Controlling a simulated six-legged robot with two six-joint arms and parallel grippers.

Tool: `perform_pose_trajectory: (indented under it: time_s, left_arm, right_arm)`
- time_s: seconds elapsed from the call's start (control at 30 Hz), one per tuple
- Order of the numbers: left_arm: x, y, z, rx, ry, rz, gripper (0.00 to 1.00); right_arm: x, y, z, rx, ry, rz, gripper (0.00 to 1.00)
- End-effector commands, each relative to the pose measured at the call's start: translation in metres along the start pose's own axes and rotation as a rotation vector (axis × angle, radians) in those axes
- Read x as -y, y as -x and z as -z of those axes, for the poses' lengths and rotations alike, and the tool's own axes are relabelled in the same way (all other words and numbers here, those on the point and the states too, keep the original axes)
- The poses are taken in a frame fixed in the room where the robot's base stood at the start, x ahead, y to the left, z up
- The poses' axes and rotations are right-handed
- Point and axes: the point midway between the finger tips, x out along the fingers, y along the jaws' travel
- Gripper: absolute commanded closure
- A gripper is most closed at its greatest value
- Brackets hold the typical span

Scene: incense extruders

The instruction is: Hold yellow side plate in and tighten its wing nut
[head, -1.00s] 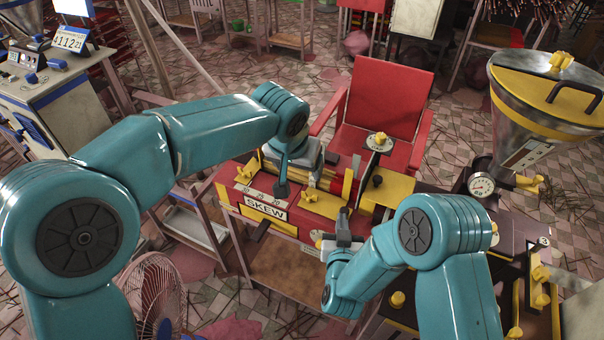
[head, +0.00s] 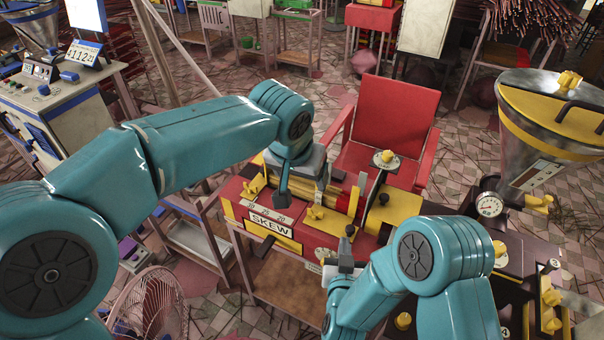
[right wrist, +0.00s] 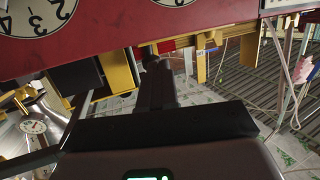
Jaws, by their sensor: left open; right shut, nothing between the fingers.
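The red extruder (head: 287,246) carries a "SKEW" label and a row of number tags. I cannot tell which part is the side plate. My left gripper (head: 284,196) is open, pointing down over the top behind the label; contact is unclear. My right gripper (head: 347,246) is shut and empty at the extruder's front right corner. In the right wrist view, its dark fingers (right wrist: 156,82) point toward the red edge with white dials.
A red chair (head: 396,118) stands behind the extruder. A steel hopper (head: 545,125) with a yellow band and a gauge (head: 489,205) is at the right. A fan (head: 150,305) stands at lower left. A control console (head: 60,110) is at far left.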

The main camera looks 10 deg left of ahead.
Motion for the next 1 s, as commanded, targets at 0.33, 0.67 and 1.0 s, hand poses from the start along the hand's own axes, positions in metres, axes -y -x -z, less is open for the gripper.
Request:
perform_pose_trajectory:
  time_s: [0.33, 0.67, 1.0]
  left_arm:
    - [0.0, -0.007, -0.003, 0.0, 0.0, 0.0, 0.26]
    - [0.0, -0.011, -0.004, 0.0, 0.0, 0.0, 0.26]
    - [0.0, -0.011, -0.004, 0.0, 0.0, 0.0, 0.26]
  right_arm:
    - [0.009, 0.022, -0.005, 0.001, 0.001, 0.002, 1.0]
    - [0.014, 0.037, -0.008, 0.001, 0.0, 0.0, 1.0]
    - [0.014, 0.038, -0.007, 0.0, 0.0, 0.0, 1.0]
